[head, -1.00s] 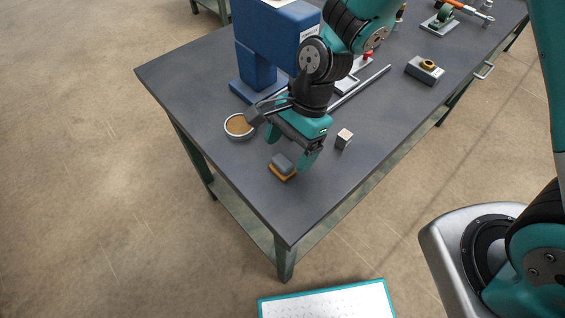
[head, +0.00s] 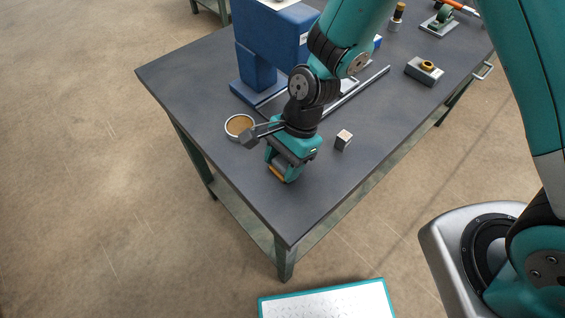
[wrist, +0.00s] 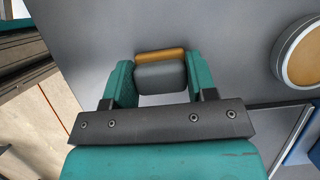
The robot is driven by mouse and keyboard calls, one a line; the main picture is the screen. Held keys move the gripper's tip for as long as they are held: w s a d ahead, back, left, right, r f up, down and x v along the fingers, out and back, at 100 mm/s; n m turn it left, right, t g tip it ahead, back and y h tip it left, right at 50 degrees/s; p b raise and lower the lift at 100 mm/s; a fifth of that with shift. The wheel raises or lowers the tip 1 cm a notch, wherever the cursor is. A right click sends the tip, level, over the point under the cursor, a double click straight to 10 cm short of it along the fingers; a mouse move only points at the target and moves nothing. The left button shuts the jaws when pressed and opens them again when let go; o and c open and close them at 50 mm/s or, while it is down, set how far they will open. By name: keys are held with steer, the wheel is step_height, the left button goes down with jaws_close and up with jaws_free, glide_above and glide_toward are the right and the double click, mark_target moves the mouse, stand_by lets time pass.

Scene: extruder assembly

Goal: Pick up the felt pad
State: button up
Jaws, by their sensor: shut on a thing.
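The felt pad (head: 277,172) is a small block with an orange-yellow layer and a grey upper part. It is at the near corner area of the dark table, mostly hidden by my gripper in the head view. In the wrist view the felt pad (wrist: 160,56) shows its orange edge, with the grey part between the teal fingers. My gripper (wrist: 162,80) is shut on the grey part, one finger on each side. In the head view my gripper (head: 284,170) points down at the tabletop. I cannot tell whether the pad still touches the table.
A round tin with brown contents (head: 239,127) stands left of my gripper. A small metal cube (head: 343,139) lies to the right. A blue machine (head: 258,68) and a long rod (head: 358,88) are behind. The table (head: 290,215) is bare toward its near corner.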

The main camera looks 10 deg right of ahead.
mark_target(283, 162)
steer(key=shift+r, duration=0.1)
step_height(283, 162, up, 20)
stand_by(0.4)
steer(key=shift+o, duration=0.7)
